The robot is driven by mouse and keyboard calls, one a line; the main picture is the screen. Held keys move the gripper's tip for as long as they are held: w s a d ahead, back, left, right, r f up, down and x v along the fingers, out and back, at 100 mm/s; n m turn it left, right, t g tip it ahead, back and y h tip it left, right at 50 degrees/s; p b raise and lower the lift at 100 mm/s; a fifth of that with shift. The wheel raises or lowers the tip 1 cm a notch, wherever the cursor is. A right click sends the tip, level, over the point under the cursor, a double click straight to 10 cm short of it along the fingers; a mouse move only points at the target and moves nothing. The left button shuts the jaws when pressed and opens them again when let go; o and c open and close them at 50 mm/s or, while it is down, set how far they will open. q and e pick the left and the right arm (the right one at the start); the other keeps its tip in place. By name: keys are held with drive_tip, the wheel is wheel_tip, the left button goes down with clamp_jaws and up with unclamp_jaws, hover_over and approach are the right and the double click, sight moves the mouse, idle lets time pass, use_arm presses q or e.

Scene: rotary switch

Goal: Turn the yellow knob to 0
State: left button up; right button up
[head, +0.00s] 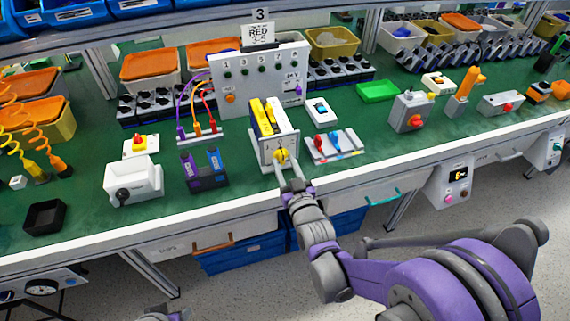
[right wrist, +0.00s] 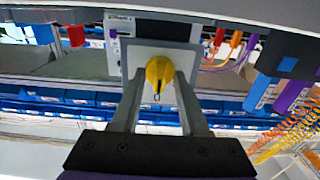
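The yellow knob (head: 281,155) is on the front face of a white switch box (head: 264,147) near the table's front edge. In the right wrist view the knob (right wrist: 159,70) sits on a pale plate (right wrist: 186,55), with a dark mark at its lower end. Scale digits are too small to read. My right gripper (head: 290,174) is at the knob; its fingers (right wrist: 160,76) stand one on each side, with a narrow gap visible at both sides. A small part of my left arm (head: 168,314) shows at the bottom edge; its fingers cannot be made out.
A red-handled board (head: 335,145) stands just right of the switch box. Purple and blue blocks (head: 204,170) and a white box with a black knob (head: 133,182) are to its left. The floor before the table is clear.

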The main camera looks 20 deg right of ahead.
use_arm(q)
drive_tip(key=shift+r, duration=0.1)
use_arm(e)
drive_tip(key=s, duration=1)
drive_tip(key=shift+s+d, duration=0.2)
drive_tip(key=shift+s, duration=0.2)
drive_tip(key=s+d+f+g, duration=0.1)
drive_tip(key=s+f+g, duration=0.3)
drive_tip(key=s+g, duration=0.4)
drive_tip(key=s+d+f+g, duration=0.1)
drive_tip(key=s+f+g, duration=0.35)
drive_tip(key=s, duration=0.45)
use_arm(q)
wheel_tip(320, 180, up, 16)
drive_tip(key=w+p, duration=0.2)
drive_tip(key=p, duration=1.2)
drive_tip(key=shift+f+t, duration=0.2)
drive_tip(key=shift+t, duration=0.1)
use_arm(e)
wheel_tip(320, 180, up, 16)
drive_tip(key=w, duration=0.1)
drive_tip(key=shift+w+r+h, duration=0.15)
drive_tip(key=shift+w+h, duration=0.15)
drive_tip(key=shift+w, duration=0.05)
